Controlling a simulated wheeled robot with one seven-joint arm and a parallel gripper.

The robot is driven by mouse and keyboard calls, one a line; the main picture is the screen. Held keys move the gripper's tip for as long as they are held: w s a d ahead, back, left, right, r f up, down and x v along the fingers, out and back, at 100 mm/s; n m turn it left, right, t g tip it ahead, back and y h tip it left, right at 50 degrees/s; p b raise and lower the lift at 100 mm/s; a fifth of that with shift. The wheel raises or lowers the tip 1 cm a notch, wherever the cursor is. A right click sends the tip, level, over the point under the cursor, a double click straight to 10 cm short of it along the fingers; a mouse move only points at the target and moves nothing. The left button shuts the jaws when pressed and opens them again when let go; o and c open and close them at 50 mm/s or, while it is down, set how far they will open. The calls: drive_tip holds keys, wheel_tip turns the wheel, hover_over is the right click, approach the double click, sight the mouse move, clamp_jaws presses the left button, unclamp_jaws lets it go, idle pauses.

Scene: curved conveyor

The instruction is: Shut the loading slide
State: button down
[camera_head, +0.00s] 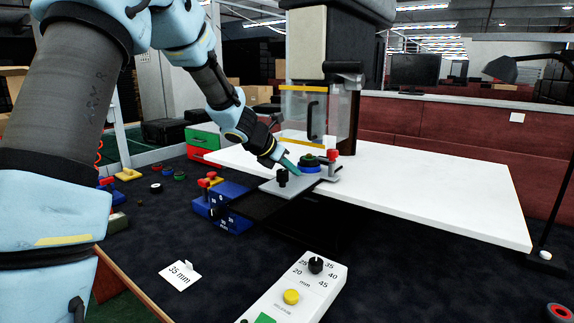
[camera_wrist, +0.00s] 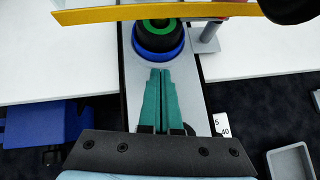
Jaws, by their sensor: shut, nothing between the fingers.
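The loading slide (camera_head: 270,187) is a grey plate on a black rail, sticking out past the front edge of the white table. A black knob (camera_head: 282,176) stands on its near end. A round part with a blue ring and a black and green top (camera_head: 309,162) sits on the slide; it also shows in the wrist view (camera_wrist: 158,42). My gripper (camera_head: 293,167) has teal fingers, pressed together and empty. In the wrist view the fingertips (camera_wrist: 161,72) point at the blue ring, just short of it. I cannot tell whether they touch the slide.
A machine with a clear guard (camera_head: 320,112) edged in yellow stands behind the slide, and its yellow edge (camera_wrist: 130,14) crosses the top of the wrist view. A red-topped clamp (camera_head: 332,157) stands beside the part. A blue box (camera_head: 232,213) and control panel (camera_head: 297,290) are nearer. The white table (camera_head: 440,185) is clear at right.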

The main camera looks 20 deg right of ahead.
sight(301, 162)
idle(0.3)
drive_tip(key=d+p, duration=0.1)
drive_tip(key=w+d+p, duration=0.1)
drive_tip(key=d, duration=0.1)
drive_tip(key=w+d+p, duration=0.1)
drive_tip(key=shift+w+d+r, duration=0.1)
drive_tip(key=shift+w+d, duration=0.25)
drive_tip(key=shift+d, duration=0.05)
